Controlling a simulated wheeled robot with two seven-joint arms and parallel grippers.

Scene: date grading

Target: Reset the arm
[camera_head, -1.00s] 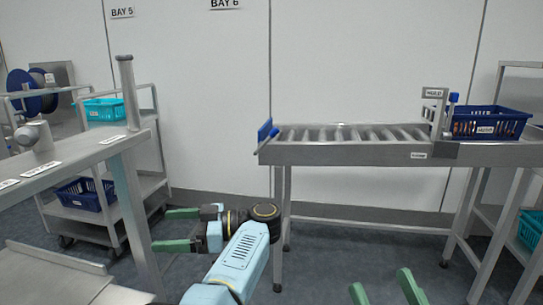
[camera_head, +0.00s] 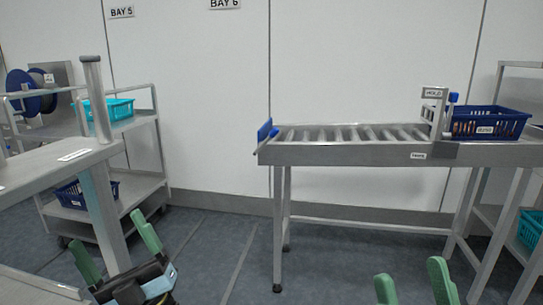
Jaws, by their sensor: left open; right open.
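My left gripper (camera_head: 117,247) is at the lower left, its two green fingers apart and empty, pointing up and away. It is in front of the leg of the left steel table. My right gripper (camera_head: 412,282) shows at the bottom edge, right of the middle, as two green fingers apart with nothing between them. The rest of the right gripper is below the picture. Neither gripper touches anything that I can see.
A roller conveyor (camera_head: 340,153) stands at centre right, with a dark blue crate (camera_head: 488,125) at its right end. A steel table (camera_head: 50,170) is at the left. Behind it a trolley (camera_head: 135,190) carries a teal basket (camera_head: 110,108) and a blue basket (camera_head: 75,196). Floor (camera_head: 215,255) is clear between.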

